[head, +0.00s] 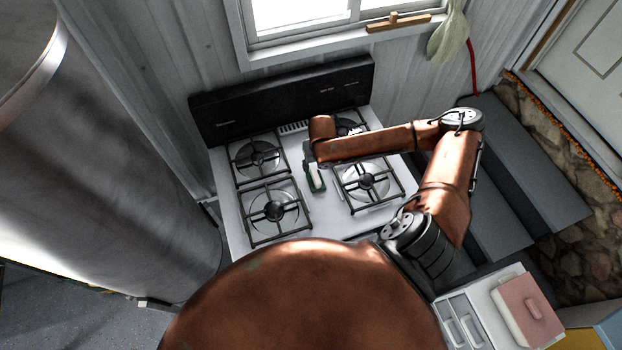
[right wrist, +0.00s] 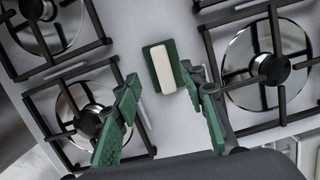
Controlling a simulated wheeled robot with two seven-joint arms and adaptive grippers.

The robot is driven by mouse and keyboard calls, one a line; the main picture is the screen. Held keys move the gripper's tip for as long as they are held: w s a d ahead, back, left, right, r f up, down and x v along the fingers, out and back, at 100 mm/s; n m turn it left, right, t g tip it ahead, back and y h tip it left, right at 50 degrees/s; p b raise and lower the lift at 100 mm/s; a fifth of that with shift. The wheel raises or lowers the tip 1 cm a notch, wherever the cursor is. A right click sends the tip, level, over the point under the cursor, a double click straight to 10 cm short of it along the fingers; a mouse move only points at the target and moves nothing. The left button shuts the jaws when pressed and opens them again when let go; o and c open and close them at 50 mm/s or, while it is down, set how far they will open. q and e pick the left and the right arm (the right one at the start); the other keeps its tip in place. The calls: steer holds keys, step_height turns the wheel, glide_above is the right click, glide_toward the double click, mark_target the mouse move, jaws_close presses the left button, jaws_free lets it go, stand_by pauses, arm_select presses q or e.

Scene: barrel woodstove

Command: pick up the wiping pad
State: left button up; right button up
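The wiping pad (right wrist: 163,68) is a green rectangle with a long white block on top. It lies on the white stove top between the burner grates, and part of it shows in the head view (head: 317,181). My right gripper (right wrist: 160,84) is open, with its green fingers spread on either side of the pad's near end in the right wrist view. In the head view the right gripper (head: 311,163) hangs over the middle of the stove, partly hidden by my arm. I see nothing held between the fingers. My left gripper is not in view.
The stove (head: 316,215) has raised black grates (head: 275,209) on both sides of the pad, with a clear strip between them. A black back panel (head: 285,97) stands behind. A large metal barrel (head: 90,170) is at left. A pink-lidded box (head: 530,308) sits at lower right.

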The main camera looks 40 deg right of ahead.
mark_target(316, 176)
steer(key=shift+s+a+f, duration=0.15)
steer(key=shift+s+f, duration=0.05)
steer(key=shift+f, duration=0.35)
steer(key=shift+s+a+f, duration=0.15)
steer(key=shift+s+f, duration=0.05)
steer(key=shift+f, duration=0.3)
steer(key=f, duration=0.2)
steer(key=f+p, duration=0.1)
steer(key=d+f, duration=0.1)
steer(key=f, duration=0.1)
steer(key=shift+w+f+p, duration=0.3)
steer(key=shift+w+p, duration=0.05)
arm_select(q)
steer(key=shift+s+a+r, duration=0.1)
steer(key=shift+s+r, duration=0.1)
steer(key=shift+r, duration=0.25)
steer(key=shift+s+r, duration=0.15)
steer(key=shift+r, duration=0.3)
arm_select(e)
steer(key=shift+c, duration=0.2)
jaws_close()
